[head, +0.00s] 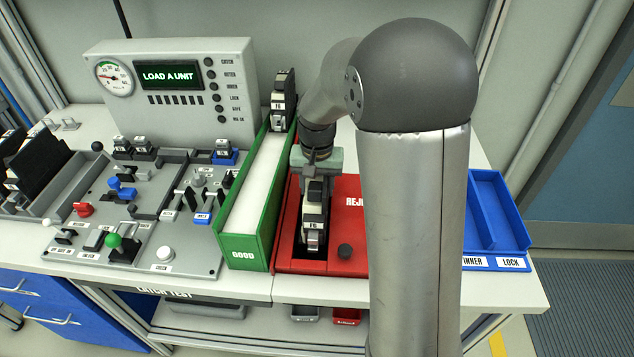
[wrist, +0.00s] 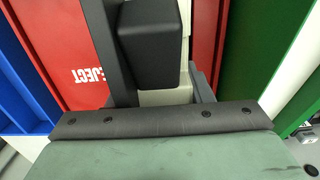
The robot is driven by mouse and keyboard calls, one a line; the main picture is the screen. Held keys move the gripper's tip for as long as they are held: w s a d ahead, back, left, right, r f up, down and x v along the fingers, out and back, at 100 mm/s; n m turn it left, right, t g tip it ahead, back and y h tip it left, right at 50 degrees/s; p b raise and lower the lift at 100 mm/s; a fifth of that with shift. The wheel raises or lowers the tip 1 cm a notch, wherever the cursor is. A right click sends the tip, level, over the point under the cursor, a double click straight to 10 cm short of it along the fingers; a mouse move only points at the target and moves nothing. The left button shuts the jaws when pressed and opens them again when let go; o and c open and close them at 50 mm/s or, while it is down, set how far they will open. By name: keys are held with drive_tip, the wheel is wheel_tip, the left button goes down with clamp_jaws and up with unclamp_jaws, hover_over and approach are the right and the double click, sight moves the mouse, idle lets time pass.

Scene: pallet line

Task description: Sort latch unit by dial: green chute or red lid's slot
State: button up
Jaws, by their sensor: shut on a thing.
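My gripper (head: 315,175) is shut on a black and light-grey latch unit (head: 313,222) over the red reject box (head: 343,222). The unit is upright at the dark slot in the red lid; how deep its lower end sits in it is unclear. In the wrist view the held unit (wrist: 150,45) is between the jaws, with the red lid (wrist: 85,40) behind. Another latch unit (head: 283,100) stands at the far end of the green chute (head: 240,254), marked GOOD. The dial (head: 114,78) has a coloured scale; its needle is too small to read surely.
The grey tester's screen (head: 170,75) reads LOAD A UNIT. The fixture plate (head: 190,255) with levers and buttons lies left of the chute. A black knob (head: 345,251) stands on the red lid. A blue tray (head: 486,215) marked INNER and LOCK is at right.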

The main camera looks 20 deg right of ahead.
drive_tip(key=shift+f+b, duration=1.4)
drive_tip(key=shift+f, duration=0.85)
drive_tip(key=o, duration=1.3)
wheel_tip(320, 180, up, 17)
drive_tip(key=shift+r, duration=0.2)
